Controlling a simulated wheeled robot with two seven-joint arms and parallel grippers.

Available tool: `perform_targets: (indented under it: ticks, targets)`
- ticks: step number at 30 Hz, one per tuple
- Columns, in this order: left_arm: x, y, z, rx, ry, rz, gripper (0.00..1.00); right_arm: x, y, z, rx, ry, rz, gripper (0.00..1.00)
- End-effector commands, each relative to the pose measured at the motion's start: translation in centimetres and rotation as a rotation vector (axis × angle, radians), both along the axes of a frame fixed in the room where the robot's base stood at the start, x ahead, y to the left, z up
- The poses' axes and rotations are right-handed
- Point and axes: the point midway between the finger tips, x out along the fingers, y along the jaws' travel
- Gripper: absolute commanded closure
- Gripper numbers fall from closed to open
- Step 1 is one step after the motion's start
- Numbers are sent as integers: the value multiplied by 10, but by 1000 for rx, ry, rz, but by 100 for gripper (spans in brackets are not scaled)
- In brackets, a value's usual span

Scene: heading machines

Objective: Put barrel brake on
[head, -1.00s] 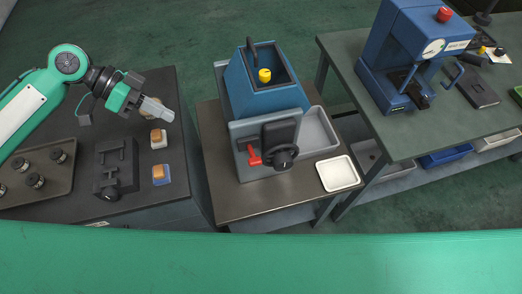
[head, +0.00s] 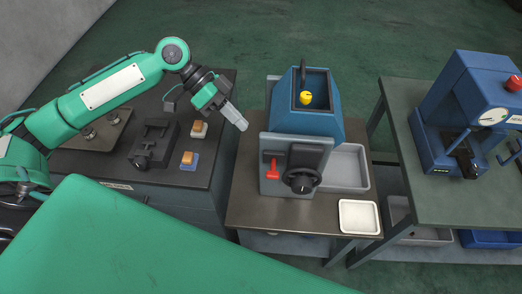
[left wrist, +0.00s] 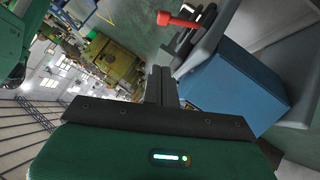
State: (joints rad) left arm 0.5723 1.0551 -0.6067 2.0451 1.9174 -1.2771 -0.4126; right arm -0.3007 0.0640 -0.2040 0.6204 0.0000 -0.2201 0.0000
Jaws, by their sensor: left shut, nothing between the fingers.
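A blue machine (head: 312,124) with a grey front panel (head: 268,146) stands on the middle table. A small red lever (head: 272,168), which looks like the barrel brake, is on the left part of that panel, its handle hanging downward. The red lever also shows at the top of the left wrist view (left wrist: 180,20). My left gripper (head: 241,122) is shut and empty, in the air just left of the machine, apart from the lever. My right gripper is not in view.
A black handwheel (head: 302,180) sits right of the lever. A grey bin (head: 346,168) and a white tray (head: 359,217) are on the machine's right. The dark left bench (head: 150,172) holds a black fixture and two small blocks. A green bench (head: 433,205) stands at right.

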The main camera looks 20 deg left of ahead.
Motion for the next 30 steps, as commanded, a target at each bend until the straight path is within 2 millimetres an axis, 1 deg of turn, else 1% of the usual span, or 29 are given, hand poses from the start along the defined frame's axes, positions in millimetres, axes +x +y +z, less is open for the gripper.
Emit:
perform_targets:
  ticks: [5, 9, 16, 21, 25, 30]
  targets:
    - [-3, -17, -11, -3, 4, -3, 100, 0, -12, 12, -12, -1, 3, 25]
    - [-6, -40, -27, -3, 5, -4, 100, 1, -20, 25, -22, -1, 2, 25]
    - [-10, -78, -59, -4, 4, -3, 100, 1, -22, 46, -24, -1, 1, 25]
    - [-21, -78, -83, 1, 5, 0, 100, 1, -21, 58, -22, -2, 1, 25]
    - [-24, -79, -93, 0, 2, 0, 100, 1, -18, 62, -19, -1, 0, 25]
    - [-26, -79, -99, 0, 2, 0, 100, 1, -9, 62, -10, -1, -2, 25]
